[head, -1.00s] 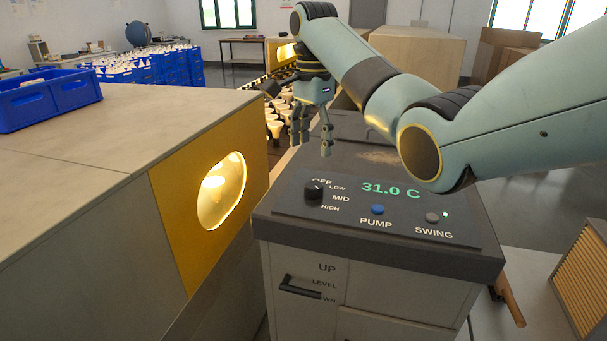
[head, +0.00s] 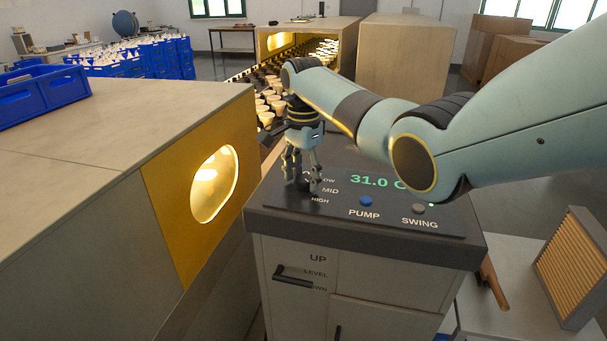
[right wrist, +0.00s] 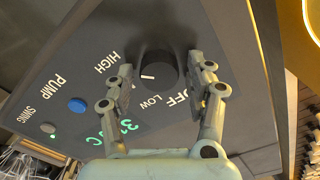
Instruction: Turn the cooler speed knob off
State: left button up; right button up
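The cooler speed knob (right wrist: 160,66) is round and black on the dark control panel (head: 330,211). In the right wrist view its white mark lies toward the left finger, which covers part of the scale; HIGH, LOW and OFF show around the knob. My right gripper (head: 302,184) reaches down over the knob in the head view and largely hides it. In the right wrist view the right gripper (right wrist: 166,72) is open, with one finger on each side of the knob. I cannot tell whether either finger touches it. My left gripper is out of view.
The blue PUMP button (head: 366,201) and grey SWING button (head: 419,209) are right of the knob, below the green 31.0 C display (head: 370,181). A black handle (head: 292,277) is on the cooler's front. A box with a glowing window (head: 213,184) stands close on the left.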

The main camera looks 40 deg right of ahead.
jog(key=c, duration=0.9)
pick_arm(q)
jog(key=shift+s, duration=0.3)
